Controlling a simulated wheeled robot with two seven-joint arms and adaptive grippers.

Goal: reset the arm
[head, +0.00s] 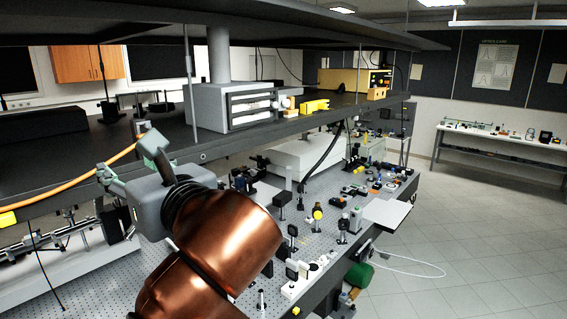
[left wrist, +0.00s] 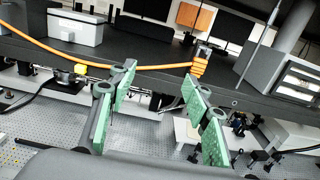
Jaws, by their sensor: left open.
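My left gripper (head: 128,158) is in the head view, at the end of my copper-coloured arm, in front of the upper shelf's edge. Its two green-padded fingers are spread apart with nothing between them. In the left wrist view the same open fingers (left wrist: 160,88) point toward the shelf, and the gap between them is empty. An orange cable (head: 75,182) runs along the shelf edge behind the fingers; it also shows in the left wrist view (left wrist: 110,64). I cannot tell how far the fingertips are from it. My right gripper is in neither view.
The dark shelf (head: 235,149) carries a grey instrument (head: 215,108) and a yellow box (head: 345,80). Below it, the perforated optical table (head: 330,225) holds many small mounted optics right of my arm. A white side bench (head: 490,139) stands far right. Open floor (head: 460,240) lies right of the table.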

